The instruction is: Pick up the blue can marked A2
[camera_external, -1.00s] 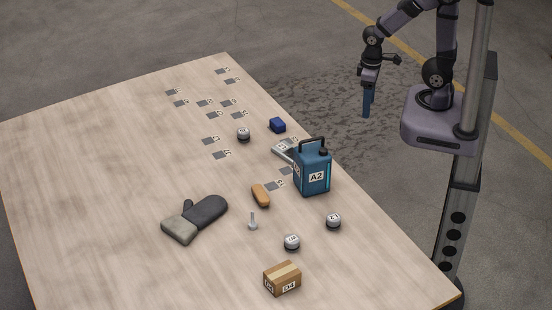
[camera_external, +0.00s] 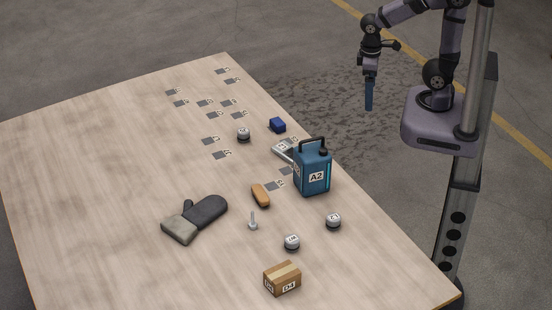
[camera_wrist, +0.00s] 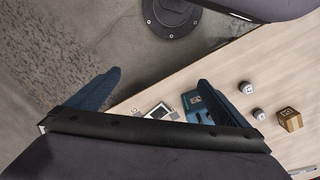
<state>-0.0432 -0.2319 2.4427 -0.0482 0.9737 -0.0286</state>
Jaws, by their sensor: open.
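The blue can marked A2 (camera_external: 313,172) stands upright near the table's right edge in the external view, with a dark handle on top and a white A2 label on its front. My gripper (camera_external: 369,108) hangs in the air beyond the table's right edge, above and to the right of the can, apart from it. It is open and empty. In the wrist view, the two blue fingers of my gripper (camera_wrist: 160,92) are spread wide. The can (camera_wrist: 196,106) shows there beside the right finger, which partly hides it.
A metal bracket (camera_external: 282,149) lies close behind the can. A dark blue block (camera_external: 278,125), an orange-brown object (camera_external: 260,195), a bolt (camera_external: 252,222), a round weight (camera_external: 333,221), a cardboard box (camera_external: 282,278) and an oven mitt (camera_external: 196,219) lie around it. The table's left side (camera_external: 80,190) is clear.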

